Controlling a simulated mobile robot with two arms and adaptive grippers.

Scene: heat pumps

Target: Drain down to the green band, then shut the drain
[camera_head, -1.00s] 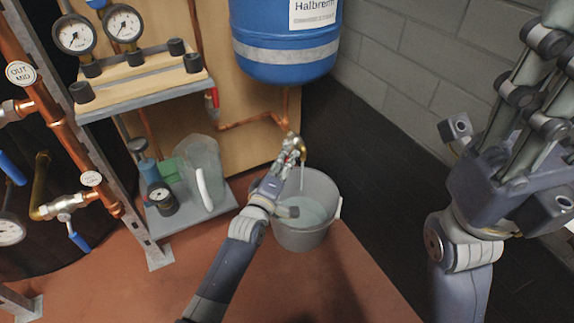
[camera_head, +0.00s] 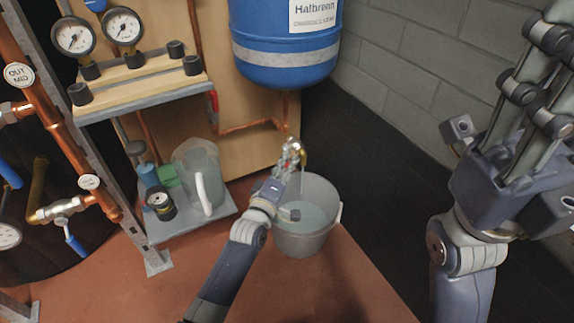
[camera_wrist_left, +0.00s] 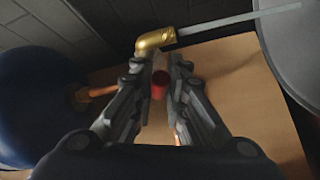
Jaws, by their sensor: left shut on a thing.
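My left gripper (camera_head: 291,156) is at the drain valve below the blue tank (camera_head: 285,50). In the left wrist view my left gripper (camera_wrist_left: 160,78) is shut on the red valve handle (camera_wrist_left: 159,86), between its two fingers. The brass drain spout (camera_head: 302,155) also shows in the left wrist view (camera_wrist_left: 156,41), and a stream of water runs from it. The stream falls into the grey bucket (camera_head: 333,232), which holds water. The green band cannot be made out. My right gripper (camera_head: 545,80) is raised at the right, its fingertips cut off by the frame.
Two gauges (camera_head: 73,36) (camera_head: 123,25) stand on a wooden shelf at the upper left. A clear jug (camera_head: 197,165) and a small dark gauge (camera_head: 160,202) stand on a low grey platform (camera_head: 190,225). Copper pipework (camera_head: 90,170) is at the far left. Red floor in front is clear.

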